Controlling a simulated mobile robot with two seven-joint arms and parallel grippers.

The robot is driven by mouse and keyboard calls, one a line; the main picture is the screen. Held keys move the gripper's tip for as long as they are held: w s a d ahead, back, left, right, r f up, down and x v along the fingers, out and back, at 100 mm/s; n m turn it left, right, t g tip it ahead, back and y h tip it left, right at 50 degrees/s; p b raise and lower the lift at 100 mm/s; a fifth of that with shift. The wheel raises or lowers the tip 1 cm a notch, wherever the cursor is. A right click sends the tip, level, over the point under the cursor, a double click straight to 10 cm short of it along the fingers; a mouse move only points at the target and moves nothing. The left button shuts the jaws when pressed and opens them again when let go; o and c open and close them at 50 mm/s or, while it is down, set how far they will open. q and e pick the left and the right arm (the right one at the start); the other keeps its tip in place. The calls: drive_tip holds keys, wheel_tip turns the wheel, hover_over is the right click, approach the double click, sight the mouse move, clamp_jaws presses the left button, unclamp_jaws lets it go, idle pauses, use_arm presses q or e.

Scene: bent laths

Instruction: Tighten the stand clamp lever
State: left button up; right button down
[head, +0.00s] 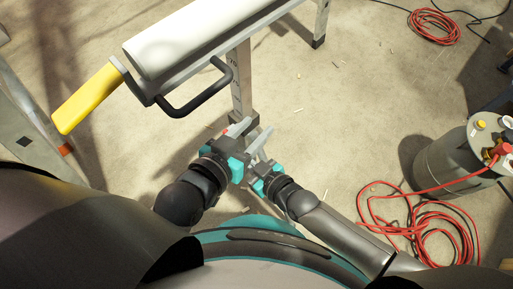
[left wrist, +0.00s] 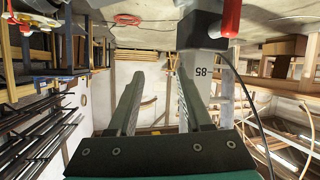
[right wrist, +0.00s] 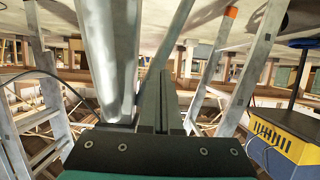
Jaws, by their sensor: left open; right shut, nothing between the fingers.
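The stand's metal post (head: 241,80) runs down below the long box in the head view. In the left wrist view the post (left wrist: 194,85) carries the number 85 and a dark clamp block (left wrist: 198,30). The red clamp lever (left wrist: 231,17) sits at the block's right side, near the top edge. My left gripper (left wrist: 160,72) is open and empty, with the post behind its right finger and the lever outside its fingers. My right gripper (right wrist: 163,85) is shut and empty; a metal post (right wrist: 108,50) is left of it. In the head view both grippers are close together and partly hide the clamp.
A white cylinder (head: 180,40) with a black handle (head: 205,100) and a yellow grip (head: 87,98) lies above the grippers. A grey tank (head: 452,155) and red hose coils (head: 425,235) are at the right. Open floor (head: 345,110) lies between.

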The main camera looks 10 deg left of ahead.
drive_tip(key=shift+w+a+r, duration=0.1)
drive_tip(key=shift+a+r, duration=0.1)
drive_tip(key=shift+r, duration=0.1)
use_arm(q)
drive_tip(key=s+a+g+y+p, duration=0.4)
drive_tip(key=s+a+g+p, duration=0.15)
drive_tip(key=a+g, duration=0.3)
drive_tip(key=shift+n, duration=0.3)
drive_tip(key=shift+s+a+f+p, duration=0.1)
drive_tip(key=shift+f+p, duration=0.15)
drive_tip(key=shift+f, duration=0.65)
drive_tip(key=shift+w+a+f+p, duration=0.1)
drive_tip(key=shift+f+p, duration=0.1)
drive_tip(key=shift+f, duration=0.65)
drive_tip(key=shift+s+a+f+p, duration=0.1)
drive_tip(key=shift+f+p, duration=0.15)
drive_tip(key=shift+f, duration=0.65)
use_arm(e)
drive_tip(key=v, duration=1.5)
drive_tip(key=shift+d+f, duration=0.2)
drive_tip(key=shift+d, duration=0.1)
